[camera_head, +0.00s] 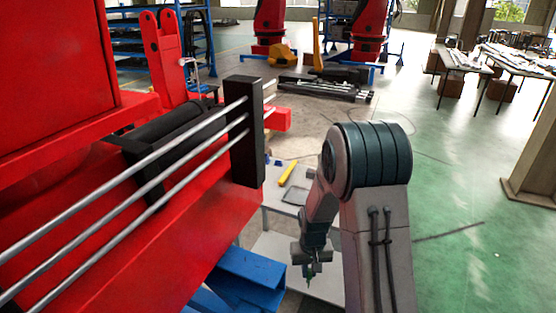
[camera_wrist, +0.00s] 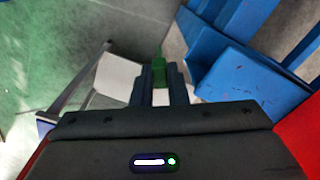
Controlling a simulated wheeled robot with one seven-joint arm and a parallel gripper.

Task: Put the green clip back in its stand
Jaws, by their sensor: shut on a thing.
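The green clip (camera_wrist: 158,68) shows in the wrist view between the fingertips of my gripper (camera_wrist: 158,76). The fingers are shut on it, and its narrow end points up in the picture, away from the gripper. In the head view my gripper (camera_head: 310,268) hangs below the arm, above a pale low surface, and a small bit of green clip (camera_head: 309,282) shows at its tip. I cannot make out the clip's stand in either view.
A blue metal stand (camera_head: 250,272) is left of the gripper, below a large red machine (camera_head: 200,215) with steel rods. A grey table (camera_head: 285,201) with a yellow object (camera_head: 288,173) lies behind. Green floor at right (camera_head: 460,215) is open.

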